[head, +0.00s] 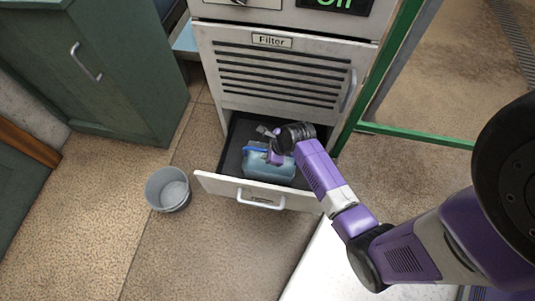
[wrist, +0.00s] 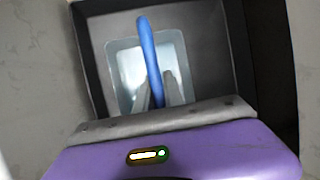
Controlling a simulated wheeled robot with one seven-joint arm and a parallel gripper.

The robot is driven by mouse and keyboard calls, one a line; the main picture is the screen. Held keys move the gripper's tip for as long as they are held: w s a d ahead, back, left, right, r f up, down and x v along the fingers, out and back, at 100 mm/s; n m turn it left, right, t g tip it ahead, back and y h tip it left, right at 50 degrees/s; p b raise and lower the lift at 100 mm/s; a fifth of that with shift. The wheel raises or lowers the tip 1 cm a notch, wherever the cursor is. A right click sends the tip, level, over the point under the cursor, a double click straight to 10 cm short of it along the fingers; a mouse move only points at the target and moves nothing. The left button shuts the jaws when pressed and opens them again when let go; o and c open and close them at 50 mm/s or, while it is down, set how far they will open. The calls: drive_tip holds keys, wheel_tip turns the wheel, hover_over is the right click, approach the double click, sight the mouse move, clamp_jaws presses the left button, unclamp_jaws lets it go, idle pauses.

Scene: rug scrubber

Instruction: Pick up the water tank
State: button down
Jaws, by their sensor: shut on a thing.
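The water tank (head: 270,168) is a translucent light-blue box with a blue handle. It sits inside the open drawer at the bottom of the machine in the head view. In the wrist view the tank (wrist: 122,68) shows below the blue handle (wrist: 149,50). My gripper (wrist: 160,92) reaches down into the drawer from above, its fingers on both sides of the blue handle and shut on it. In the head view my gripper (head: 273,150) is at the tank's top and partly hides it.
The open drawer (head: 222,184) has a white front with a handle. Above it is a slatted panel labelled Filter (head: 280,75). A grey bucket (head: 168,189) stands on the floor to the left. A green cabinet (head: 100,70) stands at the upper left. A green frame borders the machine's right side.

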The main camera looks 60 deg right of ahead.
wheel_tip(320, 180, up, 20)
drive_tip(key=p, duration=0.6)
drive_tip(key=w+a+r+n+g+y+p, duration=0.25)
drive_tip(key=w+a+n, duration=0.25)
drive_tip(key=a+n, duration=0.3)
drive_tip(key=w+a+r+n+g+y+p, duration=0.1)
drive_tip(key=w+a+r+n+y+p, duration=0.25)
drive_tip(key=w+a+n, duration=0.4)
drive_tip(key=s+a+r+n+g+h+p, duration=0.3)
drive_tip(key=s+r+n+g, duration=0.1)
drive_tip(key=n, duration=1.1)
drive_tip(key=shift+s+n+g, duration=0.35)
drive_tip(key=shift+s+g, duration=0.35)
drive_tip(key=shift+g, duration=0.25)
drive_tip(key=shift+a, duration=0.1)
